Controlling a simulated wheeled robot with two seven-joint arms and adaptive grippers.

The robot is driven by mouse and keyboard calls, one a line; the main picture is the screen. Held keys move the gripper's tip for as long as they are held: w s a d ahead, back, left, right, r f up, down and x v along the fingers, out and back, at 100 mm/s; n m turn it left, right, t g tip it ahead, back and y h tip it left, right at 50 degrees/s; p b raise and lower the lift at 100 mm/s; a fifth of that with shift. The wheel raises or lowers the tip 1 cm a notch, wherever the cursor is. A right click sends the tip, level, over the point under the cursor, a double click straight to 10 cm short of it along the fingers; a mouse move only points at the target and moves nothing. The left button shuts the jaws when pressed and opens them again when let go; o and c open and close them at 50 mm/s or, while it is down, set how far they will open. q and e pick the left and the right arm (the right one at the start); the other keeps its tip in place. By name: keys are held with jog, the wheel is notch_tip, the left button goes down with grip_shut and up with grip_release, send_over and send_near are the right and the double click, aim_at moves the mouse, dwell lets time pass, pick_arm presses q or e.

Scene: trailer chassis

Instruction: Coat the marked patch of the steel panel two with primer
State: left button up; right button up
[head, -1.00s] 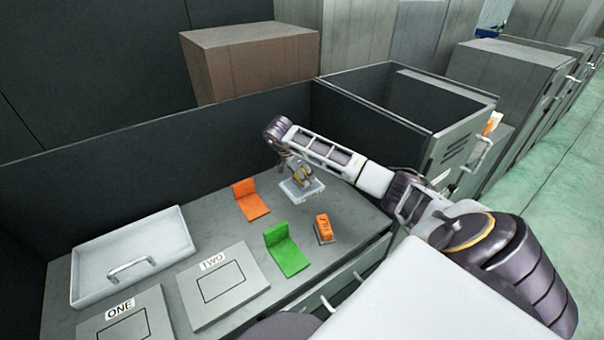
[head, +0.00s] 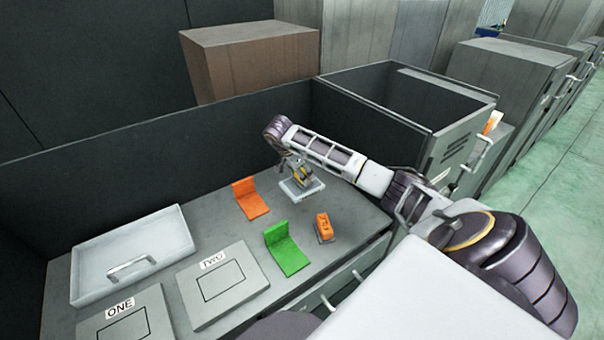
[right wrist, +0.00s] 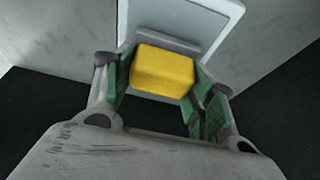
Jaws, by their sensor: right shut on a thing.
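Steel panel two (head: 250,265) lies flat on the grey bench, labelled TWO, with its marked patch (head: 222,280) outlined in black and looking bare grey. Panel one (head: 160,307), labelled ONE, lies to its left with a similar outline. My right gripper (head: 302,178) is at the back right of the bench, over a small pale tray (head: 292,193). In the right wrist view, its green-padded fingers (right wrist: 163,85) are shut on a yellow block (right wrist: 163,71). The pale tray (right wrist: 215,12) shows behind the block; whether they touch is unclear. My left gripper is out of view.
A white tray with a handle (head: 181,238) lies at the bench's back left. An orange angle bracket (head: 251,200), a green one (head: 290,254) and a small marked orange block (head: 323,226) stand between panel two and my right arm. Dark walls (head: 150,165) border the back.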

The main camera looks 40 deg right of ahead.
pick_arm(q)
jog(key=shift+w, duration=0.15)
pick_arm(e)
jog(key=shift+f, duration=0.1)
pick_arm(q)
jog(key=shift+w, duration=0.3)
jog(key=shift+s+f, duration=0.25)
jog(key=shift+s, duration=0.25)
pick_arm(e)
jog(key=shift+f, duration=0.35)
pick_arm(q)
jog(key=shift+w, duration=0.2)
